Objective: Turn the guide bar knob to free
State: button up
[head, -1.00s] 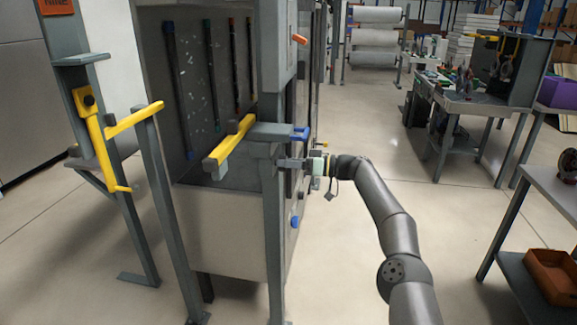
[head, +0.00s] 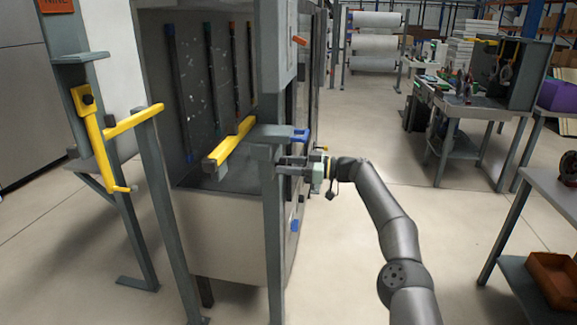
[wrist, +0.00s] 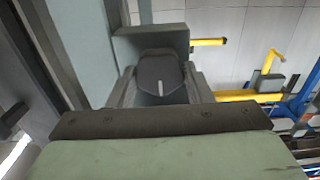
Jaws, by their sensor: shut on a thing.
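The guide bar knob appears in the wrist view as a dark knob (wrist: 161,72) with a short white mark standing near vertical in that picture. My gripper (wrist: 160,88) has a finger on each side of the knob and is shut on it. In the head view my gripper (head: 283,166) reaches the grey post (head: 272,230) at the cabinet's front right corner, just below a blue bracket (head: 300,134). The knob itself cannot be made out there. A yellow bar (head: 228,142) extends back from the cabinet's front edge.
A blue part (head: 295,225) sits low on the cabinet side, and an orange handle (head: 299,40) sits high on it. A yellow arm (head: 132,120) on a post stands at left. A workbench (head: 462,104) stands at back right. The floor between is clear.

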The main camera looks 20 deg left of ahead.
jog(key=shift+f, duration=0.1)
jog(key=o, duration=1)
jog(key=shift+d, duration=0.1)
jog(key=w+d+b, duration=0.2)
jog(key=d, duration=1.5)
jog(key=shift+w, duration=0.4)
